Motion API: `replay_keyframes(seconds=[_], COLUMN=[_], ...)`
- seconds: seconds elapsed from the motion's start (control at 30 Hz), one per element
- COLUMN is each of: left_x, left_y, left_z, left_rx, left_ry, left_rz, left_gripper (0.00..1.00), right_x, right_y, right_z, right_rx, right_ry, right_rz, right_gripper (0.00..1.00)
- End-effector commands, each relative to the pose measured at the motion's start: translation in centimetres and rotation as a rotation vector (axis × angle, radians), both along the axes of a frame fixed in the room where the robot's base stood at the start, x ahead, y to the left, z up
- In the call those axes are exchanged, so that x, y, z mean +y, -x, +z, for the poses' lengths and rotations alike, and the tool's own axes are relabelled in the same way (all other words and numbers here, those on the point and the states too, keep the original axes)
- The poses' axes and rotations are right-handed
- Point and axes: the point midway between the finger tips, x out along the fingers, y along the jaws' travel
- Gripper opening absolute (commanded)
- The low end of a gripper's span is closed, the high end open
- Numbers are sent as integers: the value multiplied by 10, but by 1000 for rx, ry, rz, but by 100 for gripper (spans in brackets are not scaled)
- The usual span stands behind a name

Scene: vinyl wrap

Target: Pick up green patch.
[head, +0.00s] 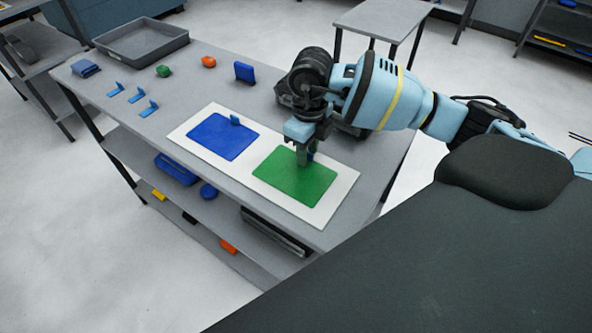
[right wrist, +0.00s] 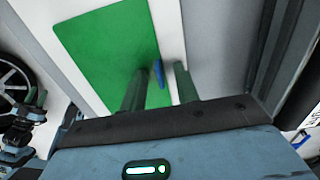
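The green patch (head: 294,183) lies flat on the white board on the table, and it also shows in the right wrist view (right wrist: 105,50). A small blue tab (right wrist: 157,72) stands by the patch's edge. My right gripper (head: 304,160) points down at the patch's far edge. In the right wrist view its two fingers stand apart, one on each side of the blue tab, with gaps visible. The fingers partly hide the tab in the head view. Whether the fingertips touch the patch is unclear.
A blue patch (head: 217,137) with its own blue tab (head: 235,120) lies beside the green one on the white board (head: 192,150).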

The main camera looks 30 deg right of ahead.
Motion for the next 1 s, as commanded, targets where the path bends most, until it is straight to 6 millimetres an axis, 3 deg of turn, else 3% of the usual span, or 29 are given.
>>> replay_keyframes(seconds=[0.07,0.3,0.77,1.0], left_x=[0,0,0,0], left_y=[1,2,2,3], left_z=[-1,-3,-1,-2], left_rx=[3,7,5,6], left_ry=[-1,-1,-1,0], left_rz=[0,0,0,-1], left_gripper=[36,36,36,36], right_x=[0,0,0,0], right_y=[0,0,0,-1], right_z=[0,0,2,20], right_rx=[0,0,0,-2], right_ry=[0,0,0,0], right_rz=[0,0,1,1], right_gripper=[28,0,0,0])
